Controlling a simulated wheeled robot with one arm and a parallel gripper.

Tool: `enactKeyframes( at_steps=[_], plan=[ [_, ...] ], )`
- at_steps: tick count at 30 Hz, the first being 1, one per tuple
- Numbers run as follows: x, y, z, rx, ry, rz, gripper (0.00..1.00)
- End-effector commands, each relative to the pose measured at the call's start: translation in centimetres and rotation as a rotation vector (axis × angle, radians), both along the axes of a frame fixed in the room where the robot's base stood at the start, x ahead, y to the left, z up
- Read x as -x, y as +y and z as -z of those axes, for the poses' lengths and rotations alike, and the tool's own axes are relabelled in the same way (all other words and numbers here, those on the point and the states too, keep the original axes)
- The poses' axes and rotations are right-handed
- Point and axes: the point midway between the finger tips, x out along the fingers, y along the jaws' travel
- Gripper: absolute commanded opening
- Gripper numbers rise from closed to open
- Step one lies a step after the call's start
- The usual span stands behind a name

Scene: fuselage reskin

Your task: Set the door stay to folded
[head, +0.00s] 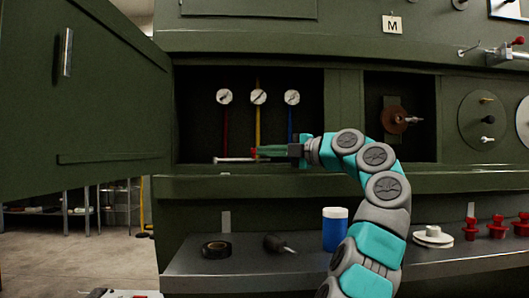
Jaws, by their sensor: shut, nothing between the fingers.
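The green door (95,100) stands open at the left, with a metal handle (67,52) and a dark green strip (112,158) low on its inner face. A pale, thin rod (233,160) lies level near the bottom of the open compartment; it may be the door stay, but I cannot tell for sure. My gripper (262,151) is shut and empty, pointing left just above the rod's right end. A small red part shows at its fingertips. I cannot tell whether the fingers touch the rod or the red part.
Three gauges (259,97) with red, yellow and blue pipes are inside the compartment. A shelf (235,271) below holds black tape (216,250), a dark tool (279,244), a blue container (335,230), white discs (433,237) and red knobbed parts (497,227).

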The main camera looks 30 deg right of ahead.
Motion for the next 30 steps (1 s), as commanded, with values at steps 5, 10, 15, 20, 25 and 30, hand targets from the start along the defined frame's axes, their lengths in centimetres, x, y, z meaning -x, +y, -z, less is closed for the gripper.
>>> enactKeyframes(
  at_steps=[5, 10, 15, 20, 25, 30],
  plan=[
    [2.1, -1.1, 0.1, 0.000, -0.001, 0.001, 0.00],
    [4.7, -2.4, 0.2, 0.000, -0.001, 0.001, 0.00],
    [6.3, -3.2, 0.1, -0.001, -0.002, 0.002, 0.00],
    [6.4, -3.2, 0.1, 0.000, -0.001, 0.001, 0.00],
    [6.4, -3.2, 0.1, 0.000, -0.001, 0.001, 0.00],
    [6.4, -3.2, 0.1, 0.000, -0.001, 0.001, 0.00]
  ],
)
